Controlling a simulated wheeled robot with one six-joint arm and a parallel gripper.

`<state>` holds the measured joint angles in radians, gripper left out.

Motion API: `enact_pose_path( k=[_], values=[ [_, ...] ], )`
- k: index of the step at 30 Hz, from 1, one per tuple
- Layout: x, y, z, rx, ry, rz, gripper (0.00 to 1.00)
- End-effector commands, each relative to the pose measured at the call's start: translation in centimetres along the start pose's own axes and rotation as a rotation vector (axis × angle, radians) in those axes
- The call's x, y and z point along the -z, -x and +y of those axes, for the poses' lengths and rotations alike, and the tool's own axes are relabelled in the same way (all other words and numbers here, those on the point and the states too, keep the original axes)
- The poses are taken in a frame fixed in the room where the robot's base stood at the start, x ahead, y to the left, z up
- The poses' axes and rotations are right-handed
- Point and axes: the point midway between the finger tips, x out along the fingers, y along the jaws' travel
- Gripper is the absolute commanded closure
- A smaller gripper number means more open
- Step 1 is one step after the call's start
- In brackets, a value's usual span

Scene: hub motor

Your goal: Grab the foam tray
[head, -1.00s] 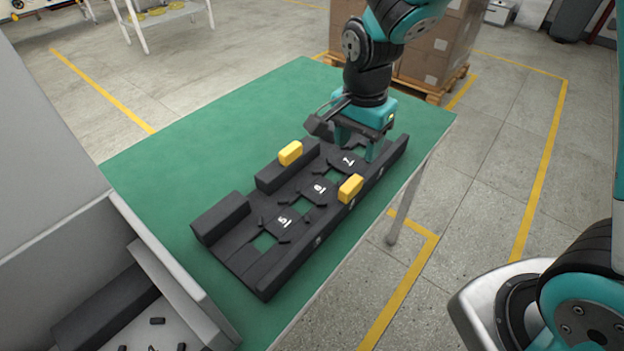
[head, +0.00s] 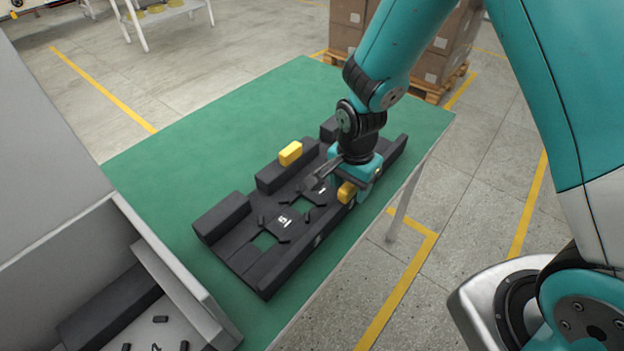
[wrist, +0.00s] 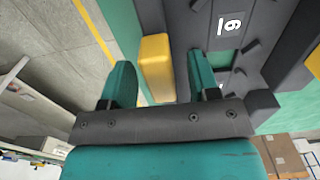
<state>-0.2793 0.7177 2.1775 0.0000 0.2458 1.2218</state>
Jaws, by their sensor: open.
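The dark foam tray (head: 285,268) lies on the green table, with numbered plates in a row along its middle. A yellow block (head: 346,192) sits on its near long edge and another yellow block (head: 290,153) on its far long edge. My gripper (head: 350,188) is low over the near edge, at the nearer yellow block. In the wrist view my gripper's open fingers (wrist: 161,80) stand on either side of that yellow block (wrist: 156,62), and the tray wall (wrist: 180,28) runs beyond it. Whether the fingers touch the block or tray cannot be told. The arm hides part of the tray.
The green table (head: 190,140) is clear at the far left of the tray. A grey bin (head: 175,290) with small black parts stands at lower left. Stacked boxes (head: 435,60) on a pallet stand behind the table.

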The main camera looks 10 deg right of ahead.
Motion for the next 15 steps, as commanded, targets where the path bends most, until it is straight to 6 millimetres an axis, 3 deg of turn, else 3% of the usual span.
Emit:
enact_pose_path(
  k=[2,9,15],
  values=[
    [0.00,0.02,-0.01,0.000,0.000,0.000,0.45],
    [0.00,0.04,0.00,0.000,0.000,0.000,1.00],
    [0.01,0.07,-0.01,0.000,0.000,0.000,1.00]
  ],
)
